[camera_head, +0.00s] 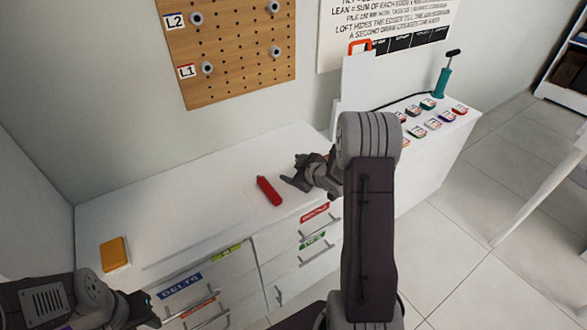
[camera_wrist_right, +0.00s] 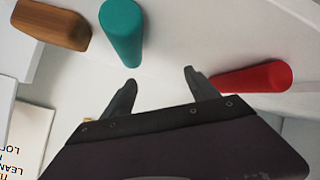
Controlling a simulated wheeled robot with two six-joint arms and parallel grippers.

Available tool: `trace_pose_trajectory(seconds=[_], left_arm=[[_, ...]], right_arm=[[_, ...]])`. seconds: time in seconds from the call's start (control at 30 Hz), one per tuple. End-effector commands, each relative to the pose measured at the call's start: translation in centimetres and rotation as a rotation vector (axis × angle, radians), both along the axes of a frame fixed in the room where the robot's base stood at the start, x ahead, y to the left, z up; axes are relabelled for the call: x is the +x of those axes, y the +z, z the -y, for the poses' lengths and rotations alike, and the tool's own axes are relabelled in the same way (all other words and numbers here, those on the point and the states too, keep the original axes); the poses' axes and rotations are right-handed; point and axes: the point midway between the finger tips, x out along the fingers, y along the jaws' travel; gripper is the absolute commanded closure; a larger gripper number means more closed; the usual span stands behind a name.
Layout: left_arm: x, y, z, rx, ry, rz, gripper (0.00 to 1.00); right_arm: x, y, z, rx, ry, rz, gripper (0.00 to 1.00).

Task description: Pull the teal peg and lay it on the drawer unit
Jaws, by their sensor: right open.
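The teal peg (camera_wrist_right: 121,32) shows at the top of the right wrist view, just beyond and left of my right gripper's fingertips (camera_wrist_right: 159,76). The fingers are apart with nothing between them. I cannot tell whether the peg is seated in something. I cannot make it out in the head view. There my right gripper (camera_head: 290,172) is over the white drawer unit (camera_head: 190,204), close to a red peg (camera_head: 268,190). The red peg also shows right of the fingers in the wrist view (camera_wrist_right: 252,78). My left gripper (camera_head: 146,309) is low at the left, its jaws unclear.
A brown peg-like piece (camera_wrist_right: 50,25) is left of the teal peg in the wrist view. A yellow block (camera_head: 115,253) lies on the unit's left part. A pegboard (camera_head: 235,45) hangs behind. The unit's top between block and red peg is bare.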

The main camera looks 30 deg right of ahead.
Motion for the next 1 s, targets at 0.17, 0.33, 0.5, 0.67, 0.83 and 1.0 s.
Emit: trace_pose_trajectory(seconds=[0.17,0.33,0.5,0.67,0.83,1.0], left_arm=[[0.0,0.0,0.0,0.000,0.000,0.000,0.64],[0.0,0.0,0.0,0.000,0.000,0.000,0.64],[0.0,1.0,0.0,0.000,0.000,0.000,0.64],[0.0,2.4,0.0,0.000,0.000,0.000,0.64],[0.0,3.7,0.0,0.000,0.000,0.000,0.64],[0.0,5.0,0.0,0.000,0.000,0.000,0.64]], right_arm=[[0.0,0.0,0.0,0.000,0.000,0.000,0.32],[0.0,0.0,0.0,0.000,0.000,0.000,0.32],[-0.4,1.2,0.0,0.000,0.000,0.000,0.32],[-1.1,2.7,0.1,0.000,-0.001,0.000,0.32],[-1.8,4.2,0.2,-0.001,-0.001,0.000,0.32],[-2.5,5.7,0.2,0.000,-0.001,0.001,0.32]])
